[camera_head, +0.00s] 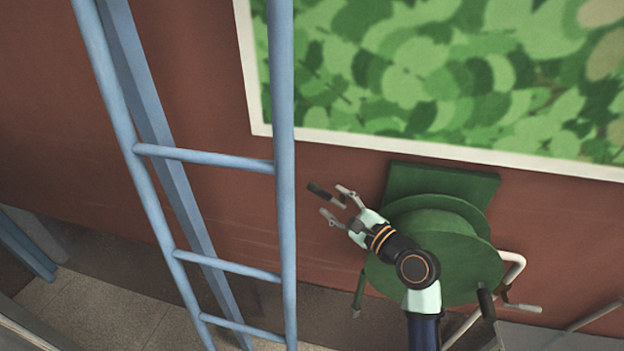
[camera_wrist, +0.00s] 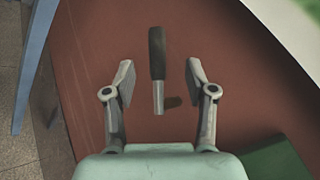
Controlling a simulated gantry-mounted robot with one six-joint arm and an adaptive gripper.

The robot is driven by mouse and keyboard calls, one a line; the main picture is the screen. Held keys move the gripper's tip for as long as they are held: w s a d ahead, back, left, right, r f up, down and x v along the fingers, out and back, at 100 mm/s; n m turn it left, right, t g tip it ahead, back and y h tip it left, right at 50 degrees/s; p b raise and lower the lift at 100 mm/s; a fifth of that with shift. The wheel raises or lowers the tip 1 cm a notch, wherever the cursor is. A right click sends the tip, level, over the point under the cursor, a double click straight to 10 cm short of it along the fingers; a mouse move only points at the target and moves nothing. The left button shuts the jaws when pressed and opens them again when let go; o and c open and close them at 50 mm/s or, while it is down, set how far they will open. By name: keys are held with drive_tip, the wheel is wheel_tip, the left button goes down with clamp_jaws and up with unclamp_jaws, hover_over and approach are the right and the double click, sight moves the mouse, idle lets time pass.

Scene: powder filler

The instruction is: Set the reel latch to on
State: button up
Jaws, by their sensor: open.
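A short lever with a dark grip and a pale metal stem (camera_head: 322,192), which looks like the reel latch, shows against the red-brown wall left of the green reel (camera_head: 430,245). In the wrist view the lever (camera_wrist: 157,62) points up, dark grip at the top and metal stem at the bottom. My gripper (camera_head: 333,201) is open. In the wrist view my gripper (camera_wrist: 160,72) has one finger on each side of the lever, with a visible gap on both sides. I cannot tell how far the lever lies beyond the fingertips. My arm hides part of the reel.
A blue ladder (camera_head: 284,130) stands left of my gripper. A green leafy panel with a white frame (camera_head: 400,142) is above. A crank handle with a dark grip (camera_head: 487,303) is at the reel's lower right. Bare wall lies between ladder and reel.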

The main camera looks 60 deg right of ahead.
sight(320, 194)
drive_tip(key=shift+w+a, duration=0.1)
drive_tip(key=shift+w, duration=0.1)
drive_tip(key=x, duration=0.7)
drive_tip(key=shift+c, duration=0.4)
clamp_jaws()
drive_tip(key=shift+w+a, duration=0.1)
